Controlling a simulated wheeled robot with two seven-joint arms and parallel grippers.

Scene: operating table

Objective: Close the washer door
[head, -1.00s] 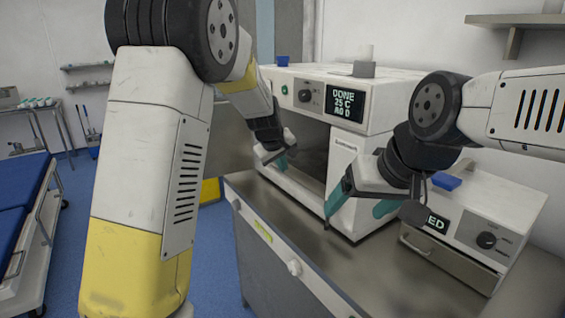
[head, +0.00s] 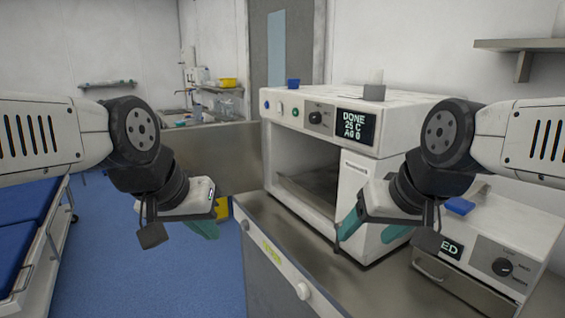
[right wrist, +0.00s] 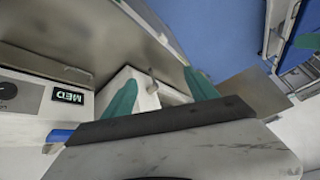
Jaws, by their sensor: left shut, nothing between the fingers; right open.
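The washer (head: 285,92) is a white box on the steel counter, with a display reading DONE, 25 C. Its front opening (head: 305,160) shows a dark interior. I cannot make out the door panel clearly. My left gripper (head: 207,229) is shut and empty, left of the washer and apart from it, above the floor beside the counter. My right gripper (head: 366,238) is open in front of the washer's right front part; contact cannot be told. In the right wrist view its teal fingers (right wrist: 160,88) are spread, with a white box part and a small grey peg (right wrist: 151,80) beyond them.
A smaller white device (head: 490,245) with a dark display and knob stands right of the washer. The steel counter (head: 290,225) has bare room in front of the washer. A blue bed (head: 25,255) stands at the left; blue floor (head: 150,270) lies open between.

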